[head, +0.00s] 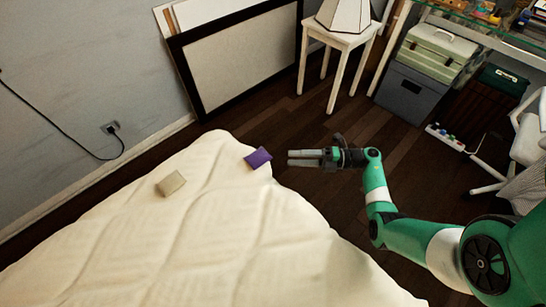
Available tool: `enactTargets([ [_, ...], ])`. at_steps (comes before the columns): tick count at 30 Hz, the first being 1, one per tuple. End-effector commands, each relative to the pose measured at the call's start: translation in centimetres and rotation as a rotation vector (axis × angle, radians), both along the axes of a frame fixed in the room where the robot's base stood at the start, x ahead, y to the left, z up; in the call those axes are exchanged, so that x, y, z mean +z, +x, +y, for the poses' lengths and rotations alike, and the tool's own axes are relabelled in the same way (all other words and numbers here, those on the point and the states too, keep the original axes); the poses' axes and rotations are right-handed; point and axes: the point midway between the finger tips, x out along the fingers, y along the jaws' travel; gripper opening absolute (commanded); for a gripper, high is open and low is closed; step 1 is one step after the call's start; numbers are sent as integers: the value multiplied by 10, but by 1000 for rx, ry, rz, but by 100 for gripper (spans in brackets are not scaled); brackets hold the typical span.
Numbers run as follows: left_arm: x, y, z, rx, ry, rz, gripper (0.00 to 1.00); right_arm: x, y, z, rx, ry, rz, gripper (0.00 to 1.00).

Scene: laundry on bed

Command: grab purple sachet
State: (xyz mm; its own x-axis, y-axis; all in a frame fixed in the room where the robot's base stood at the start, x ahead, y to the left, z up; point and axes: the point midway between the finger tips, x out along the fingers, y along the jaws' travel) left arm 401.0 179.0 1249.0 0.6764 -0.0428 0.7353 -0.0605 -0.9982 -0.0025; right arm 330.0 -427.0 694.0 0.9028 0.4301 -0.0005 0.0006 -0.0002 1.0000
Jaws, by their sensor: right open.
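A small purple sachet (258,158) lies near the far right corner of the white quilted bed (210,235), close to its edge. My right gripper (290,158) comes in from the right, its fingers pointing left at the sachet. In the picture a small gap separates the fingertips from the sachet. The right gripper is open with nothing between its fingers. My left gripper is not in view.
A beige sachet (171,183) lies on the bed left of the purple one. Beyond the bed are a framed board (240,60), a small white table (340,38) and storage boxes (412,92). Dark wooden floor (310,205) shows right of the bed.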

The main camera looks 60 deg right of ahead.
Motion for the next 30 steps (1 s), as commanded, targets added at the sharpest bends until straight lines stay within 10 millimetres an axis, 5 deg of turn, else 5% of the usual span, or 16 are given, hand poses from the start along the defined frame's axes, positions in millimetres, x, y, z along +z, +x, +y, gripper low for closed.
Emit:
enactTargets([
  [12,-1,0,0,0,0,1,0,0,54,26,2,0,0,50],
  [23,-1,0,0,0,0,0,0,0,59,28,0,0,0,50],
  [30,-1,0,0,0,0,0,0,0,59,28,0,0,0,30],
])
